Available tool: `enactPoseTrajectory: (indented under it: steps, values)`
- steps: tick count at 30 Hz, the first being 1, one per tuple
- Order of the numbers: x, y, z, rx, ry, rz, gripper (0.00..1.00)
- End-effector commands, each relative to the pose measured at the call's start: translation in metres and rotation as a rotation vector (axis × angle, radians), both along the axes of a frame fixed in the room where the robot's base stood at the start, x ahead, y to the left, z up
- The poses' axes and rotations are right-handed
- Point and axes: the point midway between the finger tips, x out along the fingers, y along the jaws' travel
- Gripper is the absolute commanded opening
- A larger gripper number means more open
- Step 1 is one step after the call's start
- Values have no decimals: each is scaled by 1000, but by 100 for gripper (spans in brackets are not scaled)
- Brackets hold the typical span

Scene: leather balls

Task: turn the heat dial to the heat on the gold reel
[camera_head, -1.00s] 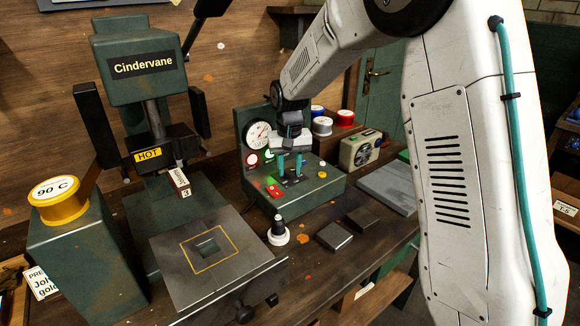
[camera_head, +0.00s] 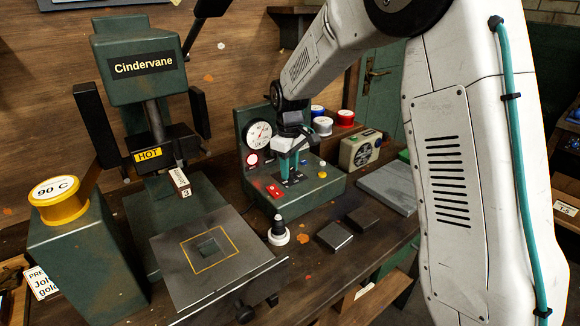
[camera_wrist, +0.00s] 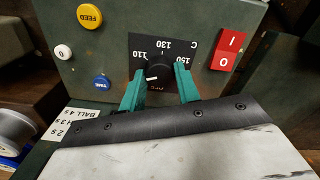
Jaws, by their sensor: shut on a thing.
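The gold reel (camera_head: 60,204) stands on a green block at the left in the head view; its white top reads "90 C". The heat dial (camera_wrist: 160,72) is a black knob on a dark scale plate marked 110, 130 and 150 in the wrist view. Its white pointer mark lies towards the left, below the 110 side; the exact reading is partly covered by a finger. My gripper (camera_wrist: 159,88) is shut on the dial, one teal finger on each side. In the head view, my gripper (camera_head: 289,168) hides the dial on the green control box (camera_head: 320,188).
A red switch (camera_wrist: 230,50), a yellow FEED button (camera_wrist: 89,16) and a blue TIME button (camera_wrist: 102,82) surround the dial. A press marked HOT (camera_head: 149,155) stands at the left. A round gauge (camera_head: 258,134) sits on the box's back panel.

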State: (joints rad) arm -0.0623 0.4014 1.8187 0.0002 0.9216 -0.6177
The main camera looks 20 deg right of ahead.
Motion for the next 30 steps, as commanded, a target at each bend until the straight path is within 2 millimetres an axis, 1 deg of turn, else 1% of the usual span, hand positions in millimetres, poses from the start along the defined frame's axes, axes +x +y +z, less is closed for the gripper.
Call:
enactPoseTrajectory:
  steps: [6, 12, 26, 27, 29, 30]
  values:
    - [0, -1, 0, -1, 0, 100, 9]
    - [0, -1, 0, -1, 0, 147, 9]
    - [0, -1, 0, -1, 0, 158, 9]
    - [0, -1, 0, -1, 0, 158, 38]
    - [0, -1, 0, -1, 0, 158, 54]
    - [0, -1, 0, -1, 0, 158, 54]
